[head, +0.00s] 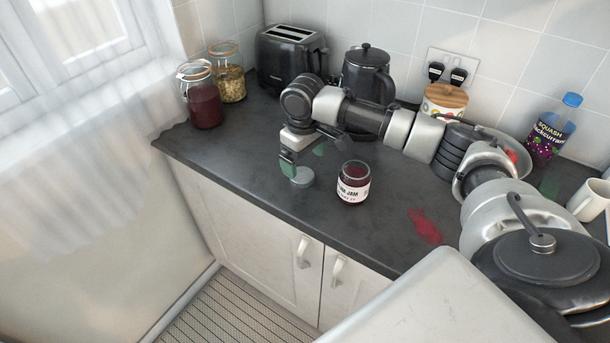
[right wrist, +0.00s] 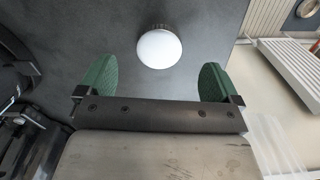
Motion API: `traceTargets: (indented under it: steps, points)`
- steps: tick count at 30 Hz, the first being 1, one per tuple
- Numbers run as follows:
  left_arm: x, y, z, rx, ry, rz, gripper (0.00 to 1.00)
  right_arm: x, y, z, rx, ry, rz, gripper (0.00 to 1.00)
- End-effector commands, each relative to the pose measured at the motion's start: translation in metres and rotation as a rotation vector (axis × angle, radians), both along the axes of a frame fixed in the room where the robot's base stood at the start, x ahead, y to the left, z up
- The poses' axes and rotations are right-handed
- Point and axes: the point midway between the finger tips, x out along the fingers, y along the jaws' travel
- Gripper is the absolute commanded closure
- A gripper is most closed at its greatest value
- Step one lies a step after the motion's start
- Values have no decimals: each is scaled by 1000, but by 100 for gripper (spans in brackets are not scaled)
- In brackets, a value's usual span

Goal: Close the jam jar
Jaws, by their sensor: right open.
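The jam jar (head: 353,183) stands upright and open on the dark counter, with dark red jam and a white label. A pale round lid (head: 302,178) lies on the counter just left of it. My right gripper (head: 303,156) is above the lid, pointing down, open and empty. In the right wrist view the lid (right wrist: 159,49) shows as a white disc, apart from the green fingertips of the gripper (right wrist: 160,82) and roughly centred between them. The jam jar is not visible in the right wrist view. My left gripper is not in view.
Two clip-top jars (head: 203,98), a toaster (head: 291,55) and a black kettle (head: 367,73) stand at the back. A red smear (head: 425,227) marks the counter right of the jam jar. A squash bottle (head: 550,133) and mug (head: 588,199) are at the right.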

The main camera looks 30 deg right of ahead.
Motion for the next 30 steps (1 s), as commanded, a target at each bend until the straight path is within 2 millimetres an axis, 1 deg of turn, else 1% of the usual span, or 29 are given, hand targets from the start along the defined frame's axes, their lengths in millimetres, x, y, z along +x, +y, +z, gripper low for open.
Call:
traceTargets:
  steps: [5, 12, 15, 18, 26, 27, 29, 30]
  points:
    - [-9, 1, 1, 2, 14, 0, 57, 0, 0, -4, 0, 2, 0, 6]
    - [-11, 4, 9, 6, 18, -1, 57, 4, 1, -40, -1, 4, 0, 6]
    - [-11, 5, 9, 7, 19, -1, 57, 4, 1, -49, -1, 2, 0, 6]
    - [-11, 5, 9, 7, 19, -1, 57, 4, 1, -52, 0, 0, 1, 6]
    - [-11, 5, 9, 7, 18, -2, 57, 4, 1, -52, 0, 0, 1, 6]
    - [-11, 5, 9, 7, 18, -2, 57, 4, 1, -52, -1, 0, 1, 7]
    - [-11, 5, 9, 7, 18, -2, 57, 4, 1, -52, -1, 0, 1, 17]
    - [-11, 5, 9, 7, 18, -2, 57, 4, 1, -52, -1, 0, 1, 23]
